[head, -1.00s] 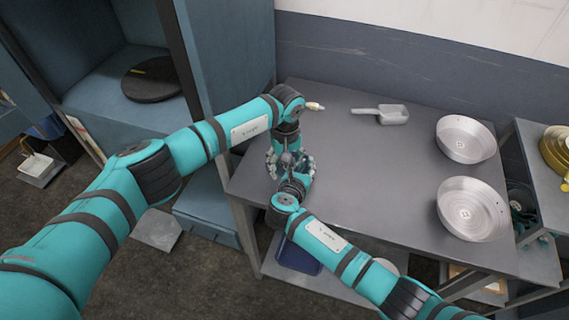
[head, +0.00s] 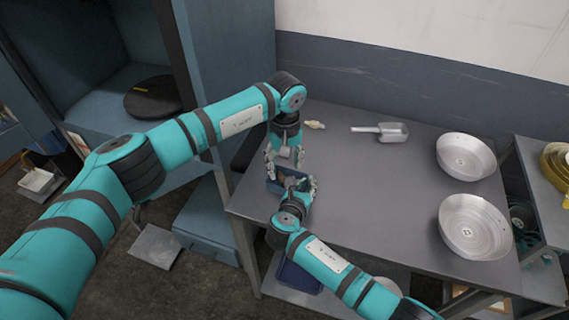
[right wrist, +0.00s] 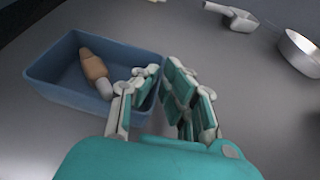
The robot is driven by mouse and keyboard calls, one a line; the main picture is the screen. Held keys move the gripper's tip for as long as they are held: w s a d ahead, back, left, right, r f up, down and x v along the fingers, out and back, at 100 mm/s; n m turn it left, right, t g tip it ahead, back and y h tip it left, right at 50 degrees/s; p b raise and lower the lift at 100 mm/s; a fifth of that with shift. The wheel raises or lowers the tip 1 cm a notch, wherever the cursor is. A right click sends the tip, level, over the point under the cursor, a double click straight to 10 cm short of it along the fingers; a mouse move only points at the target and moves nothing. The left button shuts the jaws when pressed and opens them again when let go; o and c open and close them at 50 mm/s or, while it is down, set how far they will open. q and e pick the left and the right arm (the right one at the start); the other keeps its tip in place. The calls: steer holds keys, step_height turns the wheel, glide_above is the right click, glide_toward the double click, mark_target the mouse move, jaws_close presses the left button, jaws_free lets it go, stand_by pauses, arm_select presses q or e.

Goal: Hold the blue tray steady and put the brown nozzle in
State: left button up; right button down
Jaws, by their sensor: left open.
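The blue tray (right wrist: 66,91) sits at the table's left front edge; part of it shows in the head view (head: 271,184). The brown nozzle (right wrist: 94,66), with a pale end, lies inside the tray, leaning towards its near wall. My right gripper (right wrist: 160,71) has one finger inside the tray and one outside, closed around its right wall. My left gripper (head: 284,160) is open and empty, pointing down just above the tray's far side. The grippers hide much of the tray in the head view.
On the grey table (head: 375,200) are a small cream piece (head: 315,125), a metal scoop (head: 391,132) and two round pans (head: 465,156) (head: 475,225). The table's middle is clear. A side shelf (head: 545,210) stands at the right, a blue cabinet (head: 235,60) at the left.

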steer(key=c, duration=1.4)
jaws_free()
